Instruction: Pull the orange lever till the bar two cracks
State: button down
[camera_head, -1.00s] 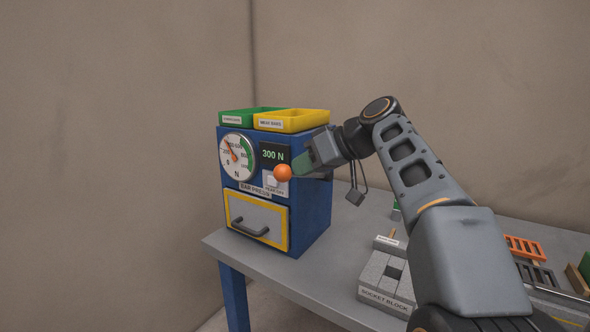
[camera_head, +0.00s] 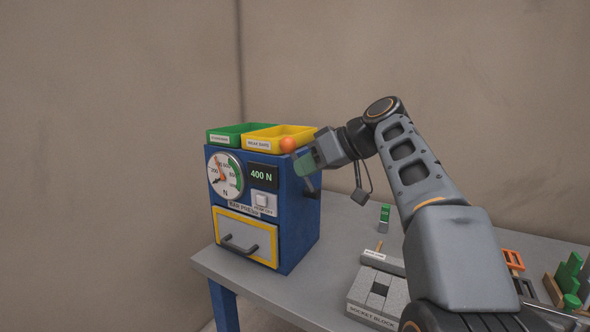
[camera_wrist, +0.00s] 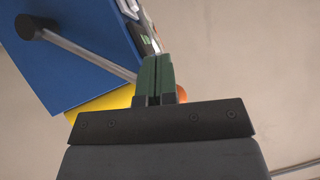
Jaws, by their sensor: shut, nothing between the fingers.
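The blue bar press (camera_head: 299,227) stands on the table with its grey, yellow-framed front door (camera_head: 247,236) shut. Its display (camera_head: 263,176) reads 400 N; the round gauge (camera_head: 225,176) is beside it, its needle too small to read surely. The lever's orange knob (camera_head: 288,145) is at the press's upper right edge, by the yellow tray. In the wrist view the lever rod (camera_wrist: 92,55) runs to the orange knob (camera_wrist: 183,94), partly hidden behind my fingers. My gripper (camera_head: 304,164) is shut and empty, close beside the knob; contact is unclear. No bar shows inside the press.
A green tray (camera_head: 226,136) and a yellow tray (camera_head: 276,139) sit on top of the press. A grey socket block (camera_head: 362,289) stands on the table (camera_head: 300,287) to the right. An orange rack (camera_head: 513,259) and green pieces (camera_head: 570,271) lie farther right.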

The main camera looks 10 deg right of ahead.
jog(key=p+v, duration=0.1)
jog(key=v, duration=0.7)
dwell(0.4)
jog(key=d+f+m+h+p, duration=0.25)
jog(key=f+m, duration=0.25)
jog(key=f, duration=0.3)
jog(key=d+f+m+h+p, duration=0.1)
jog(key=f+m+h+p, duration=0.1)
jog(key=f+m+h, duration=0.4)
jog(key=s+a+f+n+g+p, duration=0.1)
jog(key=s+a+f+n+p, duration=0.1)
jog(key=s, duration=0.5)
jog(key=s+a+f+n+g+h+p, duration=0.1)
jog(key=s+a+f+p, duration=0.3)
jog(key=s+a+p, duration=0.2)
jog(key=s+p, duration=0.1)
jog(key=p, duration=0.1)
jog(key=shift+a+f+n+g+p, duration=0.3)
jog(key=shift+f+n+g, duration=0.1)
